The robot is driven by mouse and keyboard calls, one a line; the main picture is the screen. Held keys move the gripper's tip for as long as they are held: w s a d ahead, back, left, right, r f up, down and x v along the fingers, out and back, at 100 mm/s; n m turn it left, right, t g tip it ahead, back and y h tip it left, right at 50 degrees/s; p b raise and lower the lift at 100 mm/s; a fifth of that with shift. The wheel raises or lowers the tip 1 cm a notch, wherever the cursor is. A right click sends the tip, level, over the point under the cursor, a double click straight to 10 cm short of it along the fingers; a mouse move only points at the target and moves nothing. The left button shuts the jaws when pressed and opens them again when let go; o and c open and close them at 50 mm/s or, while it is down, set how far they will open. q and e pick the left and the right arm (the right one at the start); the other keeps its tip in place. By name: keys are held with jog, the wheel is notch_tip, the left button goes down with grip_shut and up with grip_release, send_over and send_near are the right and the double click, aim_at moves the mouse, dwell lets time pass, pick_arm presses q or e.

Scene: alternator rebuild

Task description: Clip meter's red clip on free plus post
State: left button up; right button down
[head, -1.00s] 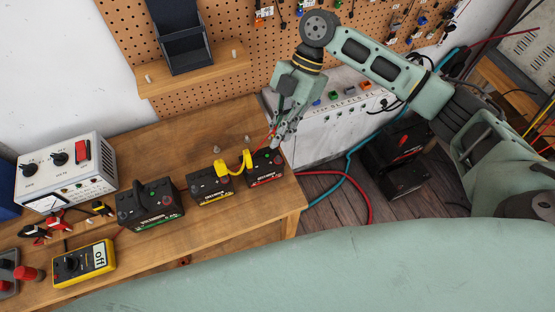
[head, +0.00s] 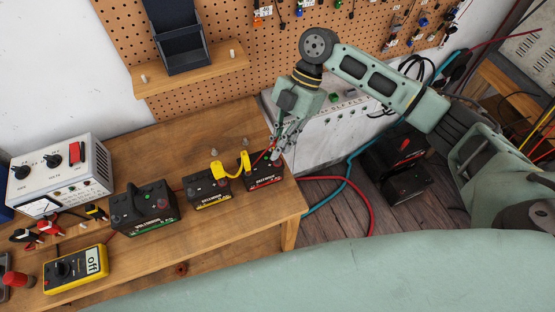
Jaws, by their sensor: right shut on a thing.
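My right gripper (head: 276,151) is at the right end of the bench, fingers pointing down at the red-labelled battery (head: 264,183). It is shut on a small red thing, which looks like the meter's red clip (head: 268,154); the fingers hide most of it. The plus post under the fingers is hidden, and I cannot tell whether the clip touches it. A thin red lead shows behind the batteries. The yellow meter (head: 62,270), its display reading "off", lies at the front left. My left gripper is not in view.
A yellow jumper (head: 234,174) bridges the yellow-labelled battery (head: 212,201) and the red-labelled one. A green-labelled battery (head: 147,222) stands left of them. A white power unit (head: 75,180) and several clips (head: 48,227) are at the left.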

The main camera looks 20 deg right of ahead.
jog(key=shift+f, duration=0.35)
jog(key=c, duration=2.3)
grip_release()
jog(key=shift+f, duration=0.1)
jog(key=o, duration=0.6)
jog(key=shift+c, duration=0.2)
notch_tip(320, 180, up, 8)
jog(key=p, duration=0.5)
jog(key=shift+p, duration=0.3)
jog(key=shift+r, duration=0.3)
